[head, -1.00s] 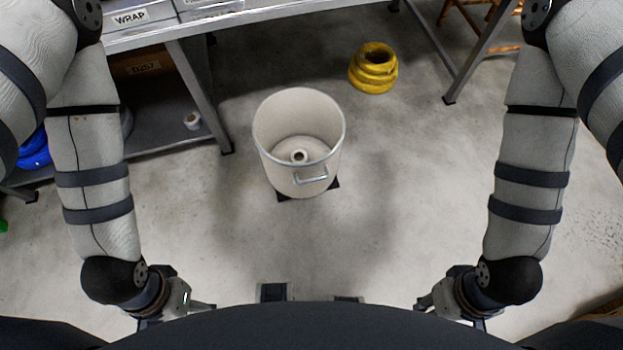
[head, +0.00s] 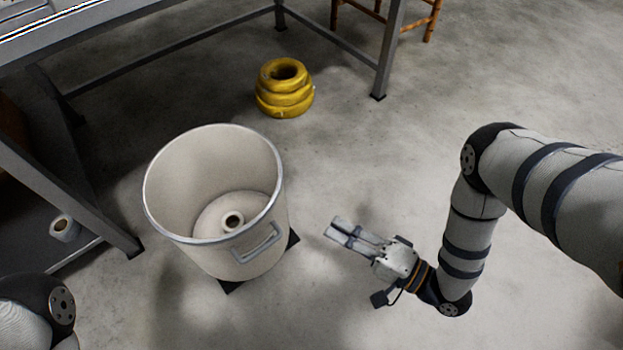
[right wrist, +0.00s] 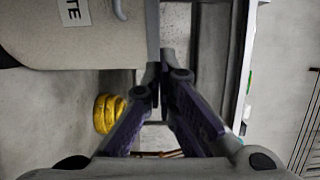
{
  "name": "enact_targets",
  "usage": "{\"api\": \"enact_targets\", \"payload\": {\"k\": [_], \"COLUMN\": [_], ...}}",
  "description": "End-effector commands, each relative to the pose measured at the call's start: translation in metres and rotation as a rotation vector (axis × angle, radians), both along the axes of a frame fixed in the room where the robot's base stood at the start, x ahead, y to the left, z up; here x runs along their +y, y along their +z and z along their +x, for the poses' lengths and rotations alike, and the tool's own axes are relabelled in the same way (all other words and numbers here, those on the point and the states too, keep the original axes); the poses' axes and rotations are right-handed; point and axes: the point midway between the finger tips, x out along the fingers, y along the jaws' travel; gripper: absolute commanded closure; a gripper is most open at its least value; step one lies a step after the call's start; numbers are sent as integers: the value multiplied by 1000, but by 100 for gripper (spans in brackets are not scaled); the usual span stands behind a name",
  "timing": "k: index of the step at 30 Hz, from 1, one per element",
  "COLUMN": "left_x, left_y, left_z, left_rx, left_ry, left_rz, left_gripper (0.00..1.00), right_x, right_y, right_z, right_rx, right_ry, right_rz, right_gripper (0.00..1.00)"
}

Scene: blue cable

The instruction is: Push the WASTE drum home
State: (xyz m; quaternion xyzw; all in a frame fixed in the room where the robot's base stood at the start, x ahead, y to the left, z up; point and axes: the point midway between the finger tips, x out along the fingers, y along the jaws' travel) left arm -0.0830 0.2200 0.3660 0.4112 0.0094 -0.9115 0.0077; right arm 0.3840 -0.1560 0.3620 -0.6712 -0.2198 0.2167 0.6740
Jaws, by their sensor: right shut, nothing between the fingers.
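The drum (head: 215,258) is a pale, open-topped bin with a metal rim and a handle (head: 258,246). It stands upright on a dark base, with a round pale reel (head: 215,212) inside. My left gripper is out of view.
A yellow coil (head: 285,101) lies on the floor behind the drum. A grey bench (head: 110,34) crosses the upper left, its leg (head: 112,225) close to the drum's left. A white roll (head: 64,228) sits on its lower shelf. Floor (head: 420,120) to the right is clear.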

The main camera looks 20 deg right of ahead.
Motion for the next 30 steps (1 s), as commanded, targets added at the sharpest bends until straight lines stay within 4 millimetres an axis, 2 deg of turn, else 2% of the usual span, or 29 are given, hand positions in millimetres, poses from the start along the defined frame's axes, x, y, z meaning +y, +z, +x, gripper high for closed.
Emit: {"api": "enact_targets", "payload": {"k": [9, 15, 21, 30], "left_x": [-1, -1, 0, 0], "left_y": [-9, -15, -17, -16], "left_z": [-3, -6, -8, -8], "left_rx": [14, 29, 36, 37], "left_ry": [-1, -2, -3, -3], "left_rz": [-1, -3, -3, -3], "left_gripper": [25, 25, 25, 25], "right_x": [42, 64, 74, 75], "right_y": [0, -1, 0, 1], "right_z": [56, 86, 100, 102], "right_rx": [0, 2, 3, 2], "right_ry": [3, 2, 1, 1], "right_rz": [-1, -4, -5, -5], "right_gripper": [100, 100, 100, 100]}}
